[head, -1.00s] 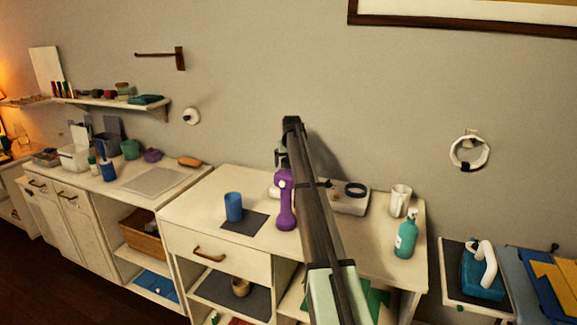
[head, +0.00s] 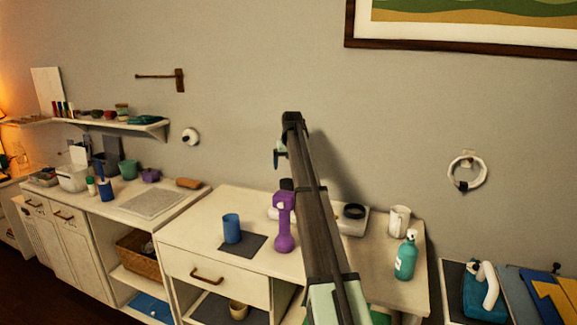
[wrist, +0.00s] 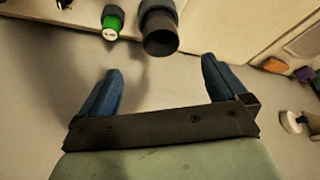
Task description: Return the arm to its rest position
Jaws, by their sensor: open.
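My arm rises from the bottom middle of the head view and passes in front of the white cabinet. Its upper end stands against the grey wall. A small part of my gripper (head: 281,156) shows beside that end; the rest is hidden. In the wrist view, my gripper (wrist: 160,66) has its two blue fingers wide apart with nothing between them. Past the fingertips are a dark cylinder (wrist: 160,32) and a green-and-white round item (wrist: 112,24), both apart from the fingers.
A wall ring (head: 467,171) hangs farther right. The wall above is mostly clear.

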